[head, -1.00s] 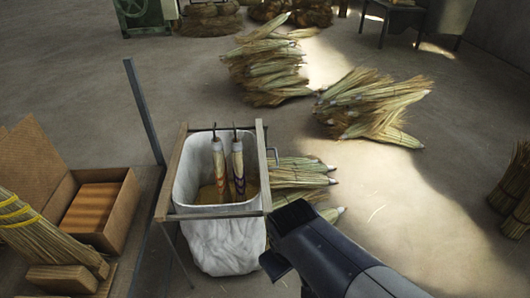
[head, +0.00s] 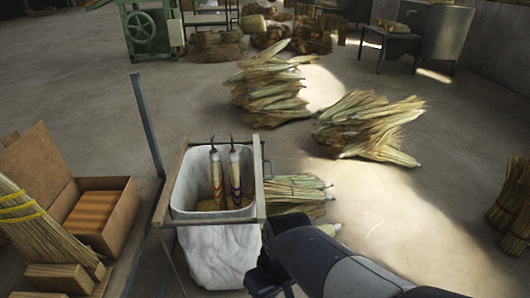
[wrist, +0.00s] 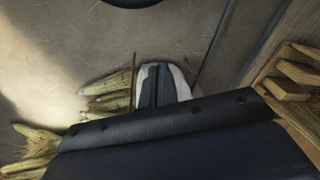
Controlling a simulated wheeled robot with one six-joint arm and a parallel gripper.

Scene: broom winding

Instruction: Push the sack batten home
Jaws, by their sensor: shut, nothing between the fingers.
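A white sack (head: 218,257) hangs open in a stand, held by wooden battens along its mouth. The left batten (head: 169,188), right batten (head: 258,182) and front batten (head: 208,221) show in the head view. I cannot tell which one is the task's batten. Two pale handles with dark hooked ends (head: 235,178) stand tilted inside the sack. My gripper (head: 264,281) is low at the sack's right front corner. Its fingers show closed together and empty in the wrist view (wrist: 156,86), with white sack cloth behind them. Contact with the stand cannot be told.
A cardboard box (head: 95,212) and a straw bundle (head: 38,232) sit left of the sack beside a dark upright post (head: 146,122). Straw bundles (head: 293,190) lie right behind the sack. More piles (head: 368,125) lie farther back.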

